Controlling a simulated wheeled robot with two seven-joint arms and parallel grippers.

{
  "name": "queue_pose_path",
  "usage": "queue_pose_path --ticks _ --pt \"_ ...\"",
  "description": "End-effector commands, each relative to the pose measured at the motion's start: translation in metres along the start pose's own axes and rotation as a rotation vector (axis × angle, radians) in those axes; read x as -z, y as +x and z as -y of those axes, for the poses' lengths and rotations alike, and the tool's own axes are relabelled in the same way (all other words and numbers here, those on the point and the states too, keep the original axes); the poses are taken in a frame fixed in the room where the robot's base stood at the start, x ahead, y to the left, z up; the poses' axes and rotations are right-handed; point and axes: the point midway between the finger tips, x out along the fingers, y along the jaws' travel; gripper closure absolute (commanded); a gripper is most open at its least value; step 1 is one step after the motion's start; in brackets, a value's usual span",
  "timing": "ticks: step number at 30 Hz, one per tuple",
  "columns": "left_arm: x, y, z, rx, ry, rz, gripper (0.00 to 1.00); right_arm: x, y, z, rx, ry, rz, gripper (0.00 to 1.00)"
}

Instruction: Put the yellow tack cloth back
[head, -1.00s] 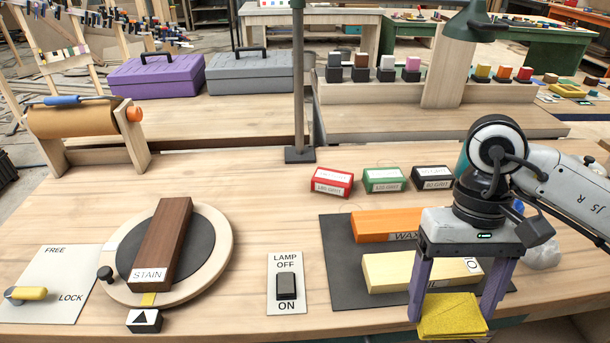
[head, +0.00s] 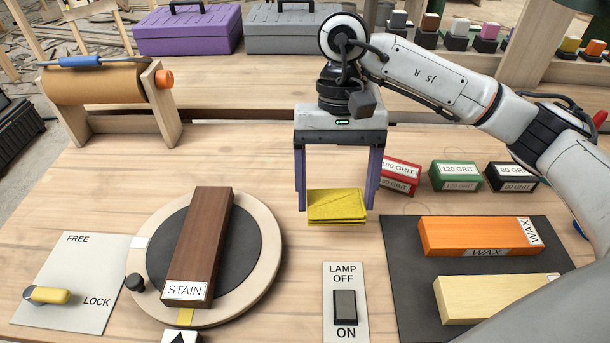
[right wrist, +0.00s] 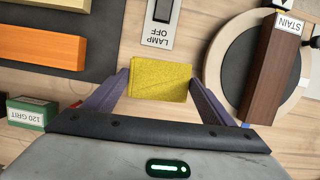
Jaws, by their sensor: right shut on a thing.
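The folded yellow tack cloth (head: 337,207) is between the purple fingers of my right gripper (head: 336,205). The gripper is shut on it, just beyond the lamp switch plate. In the right wrist view the cloth (right wrist: 161,80) spans between the two fingertips of the right gripper (right wrist: 160,85). In the head view it hangs over bare bench to the right of the round turntable (head: 268,250); I cannot tell whether it touches the wood. My left gripper is not in view.
The dark stain block (head: 201,240) lies on the turntable. The lamp switch (head: 345,305) is in front. A dark mat (head: 402,270) with orange (head: 470,236) and pale (head: 465,300) blocks is at right. Red (head: 399,174), green (head: 455,175) and black (head: 511,175) grit blocks stand behind it.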

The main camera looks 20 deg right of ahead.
Motion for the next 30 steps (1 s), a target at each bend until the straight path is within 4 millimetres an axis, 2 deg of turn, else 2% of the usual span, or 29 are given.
queue_pose_path --ticks 3,9,15,18,22,30 --pt "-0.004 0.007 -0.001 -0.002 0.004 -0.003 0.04 0.03 -0.012 0.005 0.099 0.343 0.002 0.4" --pt "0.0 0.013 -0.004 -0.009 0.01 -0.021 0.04 0.073 -0.038 0.009 0.255 0.896 0.002 0.4" --pt "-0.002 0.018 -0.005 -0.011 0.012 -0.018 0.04 0.104 -0.06 0.004 0.372 1.32 0.0 0.4" --pt "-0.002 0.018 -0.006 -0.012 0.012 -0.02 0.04 0.114 -0.066 0.002 0.408 1.452 0.0 0.4" --pt "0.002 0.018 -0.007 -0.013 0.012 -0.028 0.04 0.12 -0.068 -0.001 0.431 1.542 0.0 0.4" --pt "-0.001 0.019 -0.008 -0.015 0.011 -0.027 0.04 0.133 -0.024 -0.001 0.432 1.563 0.002 0.4"
